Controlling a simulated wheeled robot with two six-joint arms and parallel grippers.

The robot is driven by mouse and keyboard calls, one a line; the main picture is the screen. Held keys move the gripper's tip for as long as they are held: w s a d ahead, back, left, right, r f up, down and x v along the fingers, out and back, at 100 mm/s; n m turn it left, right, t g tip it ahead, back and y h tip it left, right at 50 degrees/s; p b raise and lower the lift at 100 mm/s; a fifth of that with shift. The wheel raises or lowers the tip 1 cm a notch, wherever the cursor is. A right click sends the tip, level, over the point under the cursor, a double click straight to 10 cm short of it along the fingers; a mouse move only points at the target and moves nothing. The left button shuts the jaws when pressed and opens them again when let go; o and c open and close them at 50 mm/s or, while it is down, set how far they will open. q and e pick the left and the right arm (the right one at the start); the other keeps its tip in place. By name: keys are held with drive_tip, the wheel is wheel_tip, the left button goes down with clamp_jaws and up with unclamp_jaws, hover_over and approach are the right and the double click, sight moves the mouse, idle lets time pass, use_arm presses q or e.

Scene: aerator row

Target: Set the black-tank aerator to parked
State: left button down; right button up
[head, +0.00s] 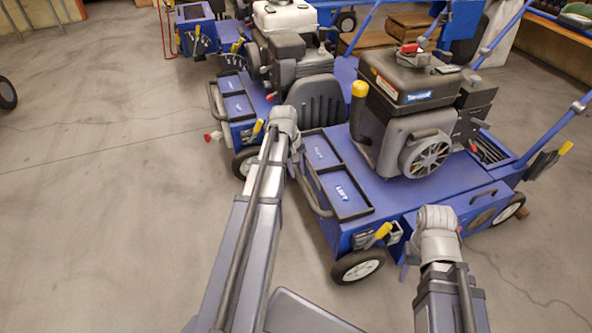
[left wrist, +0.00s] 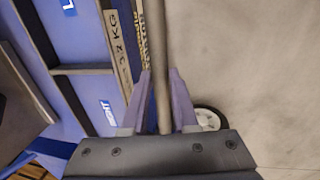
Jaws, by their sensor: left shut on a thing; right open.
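The black-tank aerator (head: 430,195) is the nearest blue machine, with a black tank (head: 408,80) on its engine. A grey bar (head: 312,195) runs along its tray end. My left gripper (head: 293,150) is shut on this bar; the left wrist view shows the bar (left wrist: 160,90) between the purple fingers (left wrist: 161,103). A yellow-handled lever (head: 379,234) sits on the machine's near side, by the front wheel (head: 358,266). My right gripper (head: 405,262) is open near that side, right of the lever, mostly hidden behind its own wrist.
A second blue aerator with a white tank (head: 284,18) stands close behind, and a third (head: 196,30) beyond it. A wooden bench (head: 545,38) is at the back right. The concrete floor (head: 100,200) on the left is clear.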

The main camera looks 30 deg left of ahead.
sight(311, 174)
use_arm(q)
drive_tip(key=w+d, duration=0.2)
drive_tip(key=w, duration=0.1)
drive_tip(key=shift+w+d, duration=0.15)
drive_tip(key=shift+d, duration=0.2)
drive_tip(key=c, duration=0.7)
unclamp_jaws()
drive_tip(key=shift+d, duration=0.1)
